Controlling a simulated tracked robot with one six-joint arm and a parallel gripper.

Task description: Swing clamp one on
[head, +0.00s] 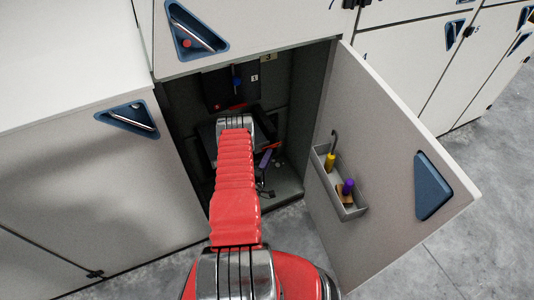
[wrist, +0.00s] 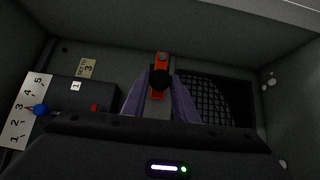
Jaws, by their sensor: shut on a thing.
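In the wrist view my gripper (wrist: 160,92) has its two purple-grey fingers either side of a black round knob (wrist: 160,79). The knob sits on an orange-red lever (wrist: 162,59) that points up in the picture, with a grey round end. The gripper is shut on this knobbed lever. No number shows on the lever itself, so I cannot tell whether it is clamp one. A small plate marked 1 (wrist: 76,86) is on a dark box to the left. In the head view my arm reaches into the open cabinet and hides the lever; the fingers are not clear there.
A 1-to-5 scale (wrist: 24,108) with a blue knob (wrist: 40,109) is left in the wrist view; a dark mesh (wrist: 205,98) is right. The open cabinet door (head: 385,160) carries a tray (head: 349,211) with a yellow-handled hook (head: 330,161) and a purple-topped item (head: 347,187).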

